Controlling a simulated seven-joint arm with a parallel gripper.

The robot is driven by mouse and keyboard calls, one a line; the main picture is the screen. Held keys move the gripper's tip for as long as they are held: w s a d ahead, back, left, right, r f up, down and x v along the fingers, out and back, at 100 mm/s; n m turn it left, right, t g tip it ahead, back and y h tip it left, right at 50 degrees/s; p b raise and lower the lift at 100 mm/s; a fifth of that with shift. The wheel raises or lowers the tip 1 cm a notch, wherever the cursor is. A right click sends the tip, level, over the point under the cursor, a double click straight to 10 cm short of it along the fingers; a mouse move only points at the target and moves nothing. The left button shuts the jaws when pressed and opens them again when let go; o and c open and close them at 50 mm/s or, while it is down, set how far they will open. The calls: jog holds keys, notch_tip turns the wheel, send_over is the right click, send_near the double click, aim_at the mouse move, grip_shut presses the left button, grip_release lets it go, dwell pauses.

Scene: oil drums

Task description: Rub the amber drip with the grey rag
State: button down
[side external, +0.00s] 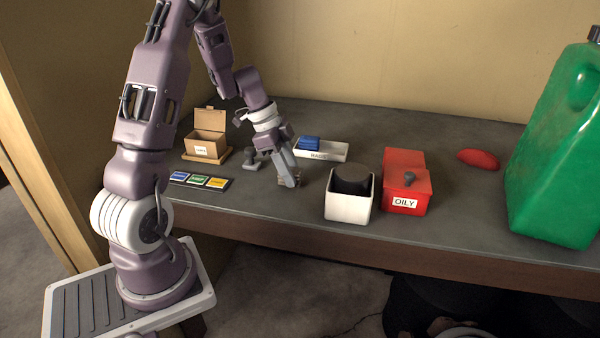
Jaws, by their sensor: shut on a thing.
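My gripper (289,179) points down at the bench top, left of the white box. It is shut on a small greyish thing, which looks like the grey rag (292,185); it is mostly covered by the fingers and is at or just above the bench surface. I cannot make out the amber drip in this view; the gripper may hide it. A white tray labelled RAGS (338,154) stands behind the gripper with a blue rag (309,142) in its left part.
A white box (348,208) with a dark round thing and a red OILY bin (404,191) stand right of my gripper. A green can (556,155) and red lump (478,159) are farther right. A cardboard box (207,141), colour-card strip (201,181) and grey knobbed piece (252,161) are left.

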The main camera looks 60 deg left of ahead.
jog(key=shift+s+a, duration=0.85)
jog(key=shift+a, duration=0.25)
jog(key=shift+w+d, duration=0.15)
jog(key=shift+w, duration=0.35)
jog(key=shift+w+d, duration=2.35)
jog(key=shift+s+a, duration=2.6)
jog(key=shift+a, duration=0.05)
jog(key=shift+s+r, duration=0.1)
jog(key=shift+r, duration=4)
